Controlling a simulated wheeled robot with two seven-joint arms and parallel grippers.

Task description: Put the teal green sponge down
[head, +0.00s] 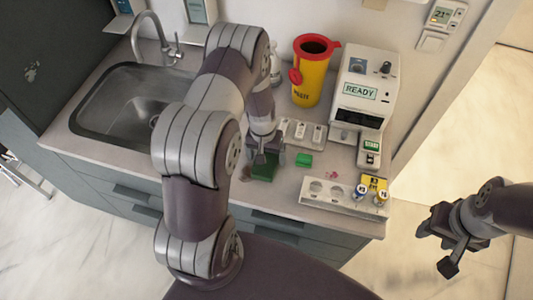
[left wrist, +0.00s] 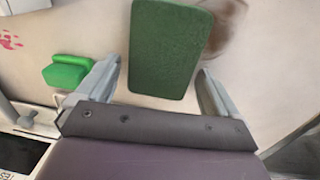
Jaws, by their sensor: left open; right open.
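The teal green sponge (head: 264,172) appears as a dark green block on the counter's front part, below my left gripper (head: 266,155). In the left wrist view the sponge (left wrist: 170,45) lies flat between and beyond the two spread fingers, with gaps on both sides. My left gripper is open and holds nothing. It partly hides the sponge in the head view. My right gripper (head: 438,244) is open and empty, off the counter's right end above the floor.
A smaller bright green block (head: 304,160) lies right of the sponge; it also shows in the left wrist view (left wrist: 65,74). A vial rack (head: 322,200), white device (head: 364,90), yellow sharps bin (head: 310,83) and sink (head: 125,100) are around. Brownish and red stains mark the counter.

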